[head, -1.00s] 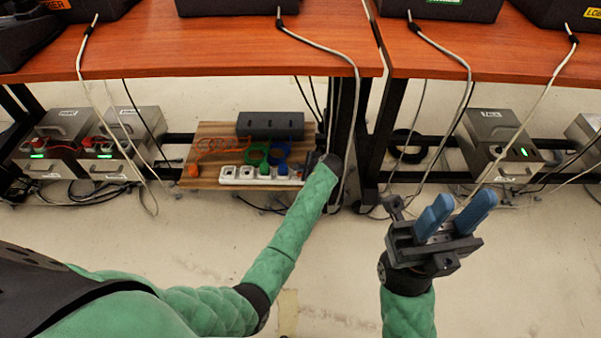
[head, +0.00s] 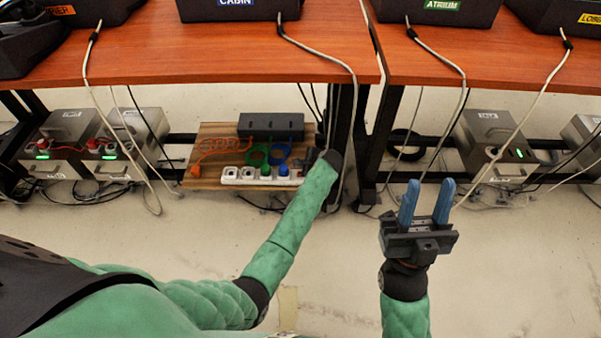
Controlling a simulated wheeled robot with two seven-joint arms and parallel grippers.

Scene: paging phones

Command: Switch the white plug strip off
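The white plug strip (head: 232,181) lies along the front edge of a wooden board (head: 209,132) under the left table. Green and blue plugs sit in its right half; an orange plug (head: 195,171) is left of it. My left arm reaches under the table, and its dark gripper (head: 309,158) is at the strip's right end. That gripper is small and partly hidden by my wrist, so its fingers and any touch are unclear. The strip's switch is not clear either. My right gripper (head: 426,204) is open and empty, blue fingers up, in front of the tables.
A dark box (head: 271,125) and coiled green and blue cables lie behind the strip. Grey metal boxes (head: 128,139) (head: 492,136) stand on both sides. Pale cables hang from the wooden tabletop (head: 200,55). A black table leg is just right of my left wrist.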

